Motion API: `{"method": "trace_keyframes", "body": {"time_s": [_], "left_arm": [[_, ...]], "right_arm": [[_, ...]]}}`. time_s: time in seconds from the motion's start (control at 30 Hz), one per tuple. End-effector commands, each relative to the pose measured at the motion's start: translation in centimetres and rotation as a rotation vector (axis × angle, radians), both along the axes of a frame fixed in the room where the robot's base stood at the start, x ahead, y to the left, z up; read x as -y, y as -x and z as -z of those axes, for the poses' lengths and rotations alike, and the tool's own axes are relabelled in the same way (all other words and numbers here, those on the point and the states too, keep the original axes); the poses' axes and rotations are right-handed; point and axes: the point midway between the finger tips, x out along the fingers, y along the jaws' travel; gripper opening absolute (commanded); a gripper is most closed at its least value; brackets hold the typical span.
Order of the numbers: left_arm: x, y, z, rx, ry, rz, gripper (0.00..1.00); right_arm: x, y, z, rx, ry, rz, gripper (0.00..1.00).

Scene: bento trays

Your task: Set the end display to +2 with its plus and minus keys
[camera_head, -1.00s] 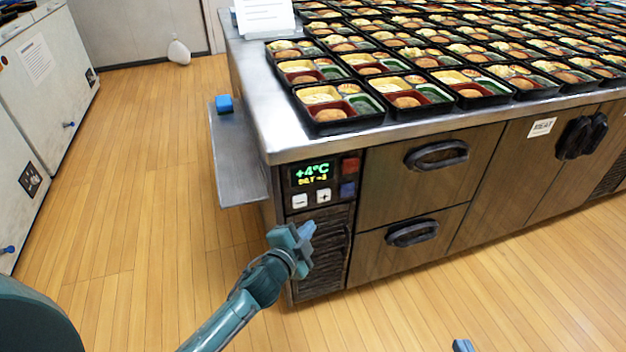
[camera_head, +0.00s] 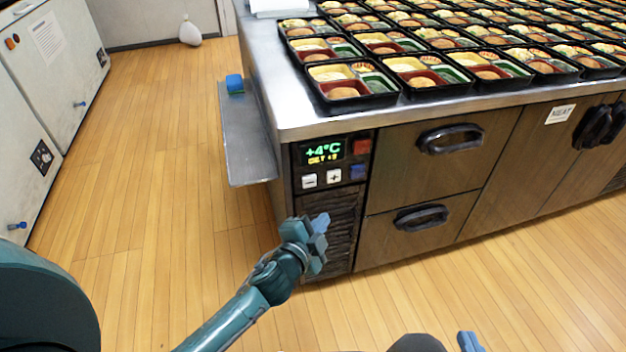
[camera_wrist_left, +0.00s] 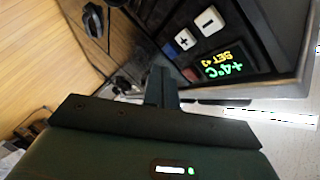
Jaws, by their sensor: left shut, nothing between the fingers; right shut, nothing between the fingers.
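The end display (camera_head: 322,151) is on the counter's end panel, with large green "+4°C" and a smaller yellow set line under it. That line is small and seems to read "SET +3"; it also shows upside down in the left wrist view (camera_wrist_left: 232,64). The white minus key (camera_head: 309,181) and plus key (camera_head: 334,177) sit below the display. The wrist view shows the minus key (camera_wrist_left: 210,20) and plus key (camera_wrist_left: 184,41). My left gripper (camera_head: 321,222) is shut and empty, below the keys in the picture, before the vent. My right gripper (camera_head: 468,341) is shut at the bottom edge.
A red key (camera_head: 362,147) and a blue key (camera_head: 358,172) sit right of the display. Drawers with dark handles (camera_head: 450,138) are to the right. A metal side shelf (camera_head: 247,150) sticks out left, holding a blue block (camera_head: 234,83). Bento trays (camera_head: 352,86) cover the counter.

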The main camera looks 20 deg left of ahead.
Motion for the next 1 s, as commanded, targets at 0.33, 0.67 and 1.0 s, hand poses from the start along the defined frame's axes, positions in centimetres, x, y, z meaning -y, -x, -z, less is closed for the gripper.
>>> {"method": "trace_keyframes", "body": {"time_s": [0.33, 0.67, 1.0], "left_arm": [[-0.1, -0.1, -0.1, 0.001, -0.001, 0.0, 0.0], [-2.1, -3.1, -0.1, 0.004, -0.005, 0.001, 0.0], [-4.4, -6.5, -0.1, 0.001, -0.003, 0.0, 0.0]], "right_arm": [[-0.1, -0.4, -0.3, 0.012, 0.0, -0.003, 0.0], [-0.1, -0.5, -0.2, 0.016, 0.001, -0.003, 0.0], [-0.3, -0.4, 0.2, 0.006, 0.005, -0.009, 0.0]]}}
